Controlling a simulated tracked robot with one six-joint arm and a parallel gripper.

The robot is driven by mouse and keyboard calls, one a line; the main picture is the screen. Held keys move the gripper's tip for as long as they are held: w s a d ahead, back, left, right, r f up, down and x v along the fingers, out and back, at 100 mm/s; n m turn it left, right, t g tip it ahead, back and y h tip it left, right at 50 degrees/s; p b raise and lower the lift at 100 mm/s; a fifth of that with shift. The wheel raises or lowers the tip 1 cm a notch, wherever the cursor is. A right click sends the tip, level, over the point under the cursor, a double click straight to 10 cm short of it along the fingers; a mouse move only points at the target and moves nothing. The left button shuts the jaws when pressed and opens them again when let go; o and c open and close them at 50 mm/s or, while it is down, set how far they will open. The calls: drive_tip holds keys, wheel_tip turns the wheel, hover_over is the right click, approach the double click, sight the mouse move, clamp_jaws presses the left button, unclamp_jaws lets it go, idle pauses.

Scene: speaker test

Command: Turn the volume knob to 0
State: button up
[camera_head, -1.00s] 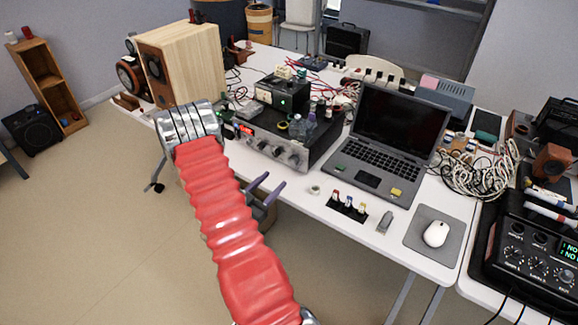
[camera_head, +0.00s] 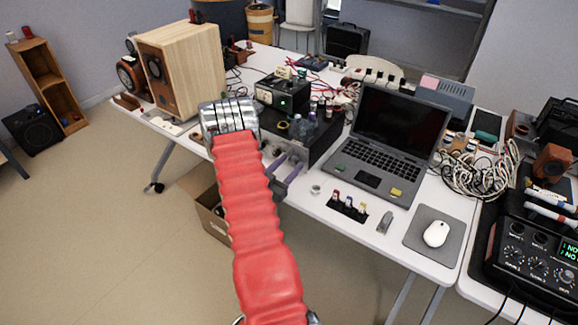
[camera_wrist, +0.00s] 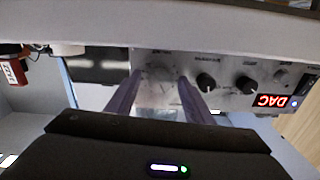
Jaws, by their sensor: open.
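The amplifier (camera_head: 318,150) stands at the table's front edge, its front panel mostly hidden by my arm in the head view. A pale, blurred round shape, perhaps a larger silver knob (camera_wrist: 160,75), shows between my fingertips. I cannot read which knob is volume. My gripper (camera_head: 284,166) is open, its two purple fingers pointing at the panel. I cannot tell if they touch anything.
The laptop (camera_head: 385,150) stands right of the amplifier, and a wooden speaker (camera_head: 195,70) stands to its left. A roll of tape (camera_head: 315,189) lies near the front edge. A cardboard box (camera_head: 208,215) is on the floor below. The floor in front is clear.

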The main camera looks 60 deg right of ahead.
drive_tip(key=shift+c, duration=0.6)
drive_tip(key=c, duration=0.9)
drive_tip(key=shift+c, duration=0.2)
drive_tip(key=shift+n, duration=0.5)
drive_tip(key=n, duration=0.3)
drive_tip(key=shift+n, duration=0.3)
drive_tip(key=n, duration=0.4)
drive_tip(key=shift+n, duration=0.3)
drive_tip(key=n, duration=0.6)
drive_tip(key=shift+w, duration=0.1)
drive_tip(key=n, duration=0.7)
drive_tip(key=shift+f, duration=0.1)
